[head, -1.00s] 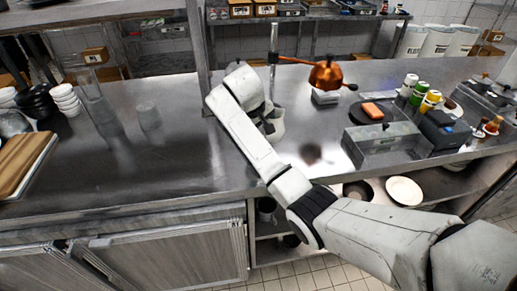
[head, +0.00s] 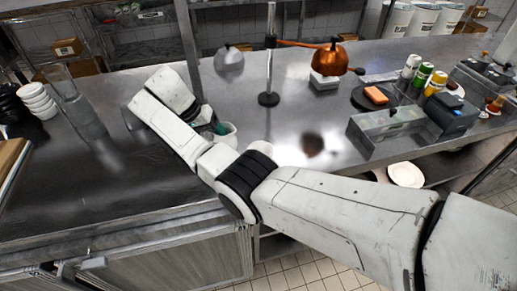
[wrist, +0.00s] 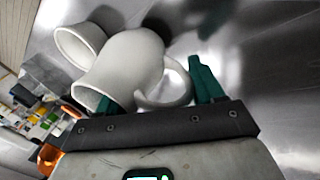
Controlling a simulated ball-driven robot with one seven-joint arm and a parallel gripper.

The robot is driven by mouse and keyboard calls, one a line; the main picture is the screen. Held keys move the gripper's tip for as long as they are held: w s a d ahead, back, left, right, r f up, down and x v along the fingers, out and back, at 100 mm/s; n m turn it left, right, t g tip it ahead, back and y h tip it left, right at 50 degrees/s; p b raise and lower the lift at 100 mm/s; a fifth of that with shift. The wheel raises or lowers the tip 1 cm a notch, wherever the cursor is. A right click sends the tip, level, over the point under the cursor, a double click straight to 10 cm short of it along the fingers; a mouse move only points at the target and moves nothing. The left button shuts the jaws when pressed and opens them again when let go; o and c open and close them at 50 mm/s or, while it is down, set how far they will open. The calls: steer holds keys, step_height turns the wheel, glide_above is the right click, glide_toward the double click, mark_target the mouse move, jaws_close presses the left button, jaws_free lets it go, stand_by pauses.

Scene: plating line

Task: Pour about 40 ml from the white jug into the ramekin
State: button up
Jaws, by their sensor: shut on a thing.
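The white jug (wrist: 135,60) fills the middle of the wrist view, its open mouth toward the lower left and its loop handle on the right. My gripper (wrist: 160,95) has teal fingers at the handle side, shut on the jug; exact finger contact is partly hidden. In the head view a white part of the jug (head: 229,136) shows just right of my gripper (head: 216,127), over the counter. A smaller white open vessel, apparently the ramekin (wrist: 82,45), shows beside the jug in the wrist view. I cannot make out the ramekin in the head view, nor the jug's contents or exact tilt.
A tall clear glass (head: 84,116) and stacked white bowls (head: 38,101) stand left of my arm. A lamp with a copper shade (head: 330,60), a metal container (head: 385,130) and several bottles (head: 421,76) stand to the right.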

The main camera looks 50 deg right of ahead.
mark_target(230, 124)
steer(key=shift+w, duration=0.1)
